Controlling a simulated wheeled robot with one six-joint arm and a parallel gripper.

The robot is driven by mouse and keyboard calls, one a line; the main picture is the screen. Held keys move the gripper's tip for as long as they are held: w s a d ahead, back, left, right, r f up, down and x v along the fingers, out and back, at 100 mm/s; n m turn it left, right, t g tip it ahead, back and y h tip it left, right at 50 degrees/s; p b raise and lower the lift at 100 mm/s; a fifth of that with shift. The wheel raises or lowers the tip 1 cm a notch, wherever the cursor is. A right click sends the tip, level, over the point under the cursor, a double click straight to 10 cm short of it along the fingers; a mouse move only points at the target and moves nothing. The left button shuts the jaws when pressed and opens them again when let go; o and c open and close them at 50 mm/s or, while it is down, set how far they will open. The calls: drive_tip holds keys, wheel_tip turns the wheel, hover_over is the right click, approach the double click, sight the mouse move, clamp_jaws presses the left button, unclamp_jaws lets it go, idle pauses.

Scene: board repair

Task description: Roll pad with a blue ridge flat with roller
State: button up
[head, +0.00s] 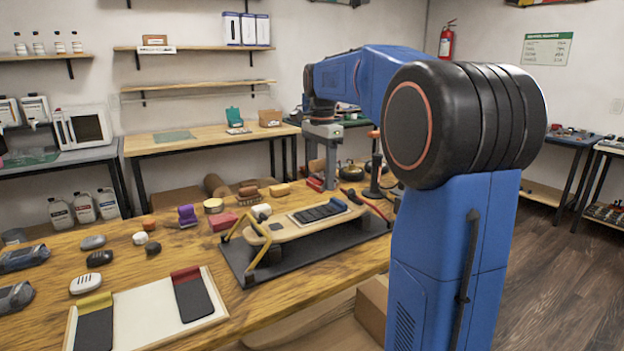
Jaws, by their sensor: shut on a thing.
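The pad with a blue ridge (322,212) lies on the pale wooden board (290,229), its ridge at the far right end. The dark pad shows pale cross lines; I cannot tell whether it is fully flat. The board rests in a dark stand with yellow arms (262,244). My gripper (320,182) points down behind the board, apart from the pad. It is shut on a small red and dark thing, apparently the roller (314,184), mostly hidden by the fingers.
A pale tray (146,317) in front holds pads with yellow and red ridges. Small wheels, blocks and a purple piece (187,215) lie left of the stand. An upright tool with an orange top (375,165) stands behind the board. My arm hides the table's right side.

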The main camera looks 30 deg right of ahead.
drive_tip(key=shift+s, duration=0.45)
drive_tip(key=shift+f, duration=2.8)
drive_tip(key=shift+f, duration=0.6)
drive_tip(key=shift+a, duration=0.2)
drive_tip(key=shift+a, duration=1.45)
drive_tip(key=shift+a, duration=0.1)
drive_tip(key=shift+s+a, duration=0.1)
drive_tip(key=shift+a, duration=1.35)
drive_tip(key=shift+d, duration=1.6)
